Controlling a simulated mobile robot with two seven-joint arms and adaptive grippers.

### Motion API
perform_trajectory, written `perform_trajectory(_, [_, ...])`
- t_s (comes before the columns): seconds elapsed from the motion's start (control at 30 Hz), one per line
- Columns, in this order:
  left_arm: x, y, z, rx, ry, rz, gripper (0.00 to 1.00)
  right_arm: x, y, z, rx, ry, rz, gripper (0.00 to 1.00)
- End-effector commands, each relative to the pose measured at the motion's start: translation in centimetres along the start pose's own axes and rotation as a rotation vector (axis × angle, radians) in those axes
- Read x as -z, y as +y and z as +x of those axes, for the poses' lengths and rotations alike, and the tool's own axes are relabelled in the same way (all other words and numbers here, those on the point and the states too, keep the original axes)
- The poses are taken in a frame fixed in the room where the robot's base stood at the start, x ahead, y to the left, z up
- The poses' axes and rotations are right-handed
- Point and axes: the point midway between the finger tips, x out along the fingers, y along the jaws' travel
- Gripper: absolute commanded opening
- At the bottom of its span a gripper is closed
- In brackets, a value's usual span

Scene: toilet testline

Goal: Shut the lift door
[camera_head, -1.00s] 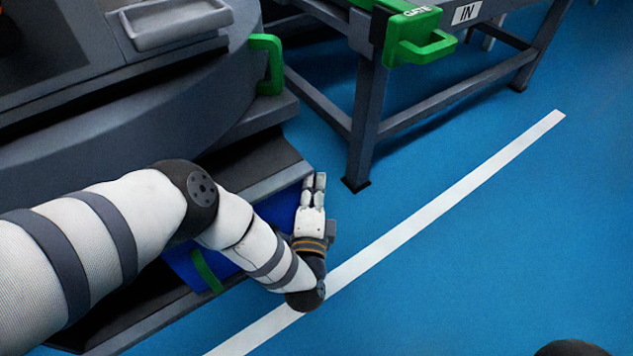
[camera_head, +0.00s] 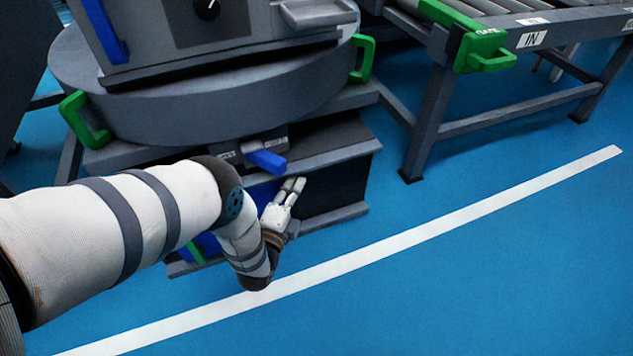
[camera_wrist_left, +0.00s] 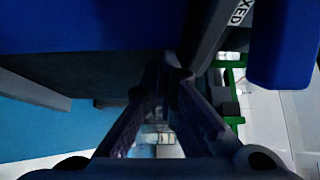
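The lift door is most likely the blue panel (camera_head: 206,246) low in the grey machine base, with a green handle (camera_head: 195,252) on it. My left arm hides much of it. A dark recess (camera_head: 337,184) shows to its right. My left gripper (camera_head: 293,186) is in front of the base, between the blue part and the recess; contact cannot be told. In the left wrist view its fingers (camera_wrist_left: 164,72) converge at the tips with nothing between them. A large blue surface (camera_wrist_left: 90,35) fills that view's upper left. My right gripper is out of view.
A blue lever (camera_head: 267,161) juts out above the left gripper. Green handles (camera_head: 84,120) stick out from the round grey body. A roller conveyor frame (camera_head: 440,100) with a green gate (camera_head: 480,45) stands at right. Blue floor with a white line (camera_head: 450,227) is clear in front.

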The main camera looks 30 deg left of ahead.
Motion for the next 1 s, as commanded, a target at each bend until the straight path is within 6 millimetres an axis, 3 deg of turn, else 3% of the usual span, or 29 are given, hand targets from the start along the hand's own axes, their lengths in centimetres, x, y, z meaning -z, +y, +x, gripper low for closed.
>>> perform_trajectory(0.1, [-2.2, -0.3, -1.4, 0.001, -0.008, 0.004, 0.00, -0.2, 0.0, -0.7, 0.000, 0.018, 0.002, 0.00])
perform_trajectory(0.33, [-4.3, -0.1, -3.2, 0.000, -0.006, 0.003, 0.00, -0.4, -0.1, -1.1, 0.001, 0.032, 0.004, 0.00])
perform_trajectory(1.0, [-5.3, 0.2, -3.6, -0.003, -0.012, 0.006, 0.00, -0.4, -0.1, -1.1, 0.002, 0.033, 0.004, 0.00])
